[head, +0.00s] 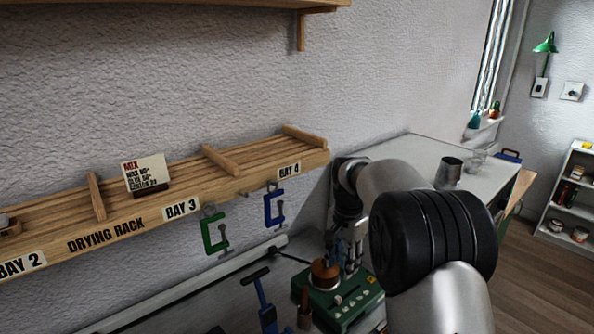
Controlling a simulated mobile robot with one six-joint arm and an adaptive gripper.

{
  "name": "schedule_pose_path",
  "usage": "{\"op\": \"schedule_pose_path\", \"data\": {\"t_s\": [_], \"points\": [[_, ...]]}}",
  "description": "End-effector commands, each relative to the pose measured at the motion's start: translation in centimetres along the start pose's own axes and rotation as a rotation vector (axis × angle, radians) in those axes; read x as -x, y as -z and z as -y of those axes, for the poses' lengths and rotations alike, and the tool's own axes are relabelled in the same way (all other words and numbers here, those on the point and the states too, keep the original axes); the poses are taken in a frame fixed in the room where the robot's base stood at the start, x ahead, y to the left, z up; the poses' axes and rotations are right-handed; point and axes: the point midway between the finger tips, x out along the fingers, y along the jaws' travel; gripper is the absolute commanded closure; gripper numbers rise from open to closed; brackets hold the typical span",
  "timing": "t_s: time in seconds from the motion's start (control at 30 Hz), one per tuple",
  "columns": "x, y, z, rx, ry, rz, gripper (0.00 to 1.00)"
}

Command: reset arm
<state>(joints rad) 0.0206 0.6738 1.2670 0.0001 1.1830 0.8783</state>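My arm reaches in from the lower right, and its thick black joint covers part of the bench. My gripper (350,262) points down at the far end of the arm, close above and behind a green box with knobs (348,303). A round copper-brown pot (325,274) sits on that box, just left of the gripper. The fingertips are small and dark here, so I cannot tell whether they are open or touching anything.
A wooden drying rack (232,182) with bay labels runs along the wall. A card (146,173) stands on it. A green clamp (215,233) and a blue clamp (274,208) hang below. A metal cup (449,173) stands on the white counter (408,150). A blue tool (262,300) stands left of the green box.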

Motion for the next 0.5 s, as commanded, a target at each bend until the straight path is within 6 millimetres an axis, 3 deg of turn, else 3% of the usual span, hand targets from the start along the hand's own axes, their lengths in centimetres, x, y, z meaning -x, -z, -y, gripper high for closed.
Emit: {"op": "schedule_pose_path", "data": {"t_s": [0.03, 0.23, 0.4, 0.5], "points": [[1.9, -0.6, -0.7, 0.029, 0.015, -0.013, 0.63], [8.8, -4.8, -5.5, 0.208, 0.07, -0.071, 0.63], [12.6, -9.2, -10.6, 0.37, 0.11, -0.131, 0.63], [13.9, -12.0, -13.9, 0.465, 0.129, -0.169, 0.63]]}}
